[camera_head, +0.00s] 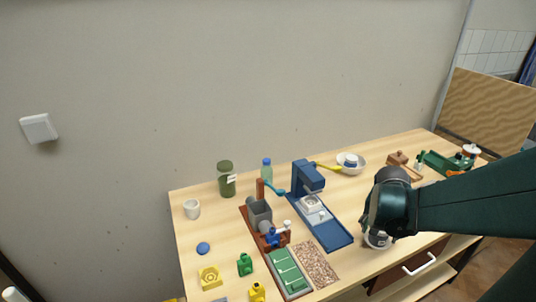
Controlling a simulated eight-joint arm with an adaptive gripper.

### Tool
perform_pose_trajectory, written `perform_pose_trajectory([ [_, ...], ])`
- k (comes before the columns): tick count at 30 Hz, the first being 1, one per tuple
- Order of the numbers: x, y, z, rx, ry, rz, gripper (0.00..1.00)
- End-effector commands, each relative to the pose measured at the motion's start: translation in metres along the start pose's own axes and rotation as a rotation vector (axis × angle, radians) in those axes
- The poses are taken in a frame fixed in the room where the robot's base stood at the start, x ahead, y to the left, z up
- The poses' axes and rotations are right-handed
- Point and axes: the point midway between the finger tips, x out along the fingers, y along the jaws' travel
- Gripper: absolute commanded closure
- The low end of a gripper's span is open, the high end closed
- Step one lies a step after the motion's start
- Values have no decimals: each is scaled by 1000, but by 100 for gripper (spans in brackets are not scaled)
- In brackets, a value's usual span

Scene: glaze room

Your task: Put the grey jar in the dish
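My gripper (370,222) points down over the right front part of the table, seen mostly from behind its dark wrist. Directly under it is a small pale grey-white round thing (377,241), perhaps the grey jar, mostly covered by my gripper. I cannot tell whether the fingers are closed on it. A whitish cup-like pot (191,209) stands at the far left.
A blue press-like machine (308,178) stands left of my gripper, with a speckled mat (317,264) in front. Farther left are a grey machine on a brown base (259,214) and a green jar (227,184). A green tray (440,163) with items lies at the back right.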

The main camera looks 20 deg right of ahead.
Motion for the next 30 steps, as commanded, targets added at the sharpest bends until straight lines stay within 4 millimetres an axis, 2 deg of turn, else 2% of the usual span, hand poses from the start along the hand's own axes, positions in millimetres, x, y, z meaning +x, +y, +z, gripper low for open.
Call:
perform_pose_trajectory([
  [8,-4,0,-2,0,0,0,47],
  [14,-15,0,-5,0,0,0,47],
  [30,-72,0,-4,-1,0,0,47],
])
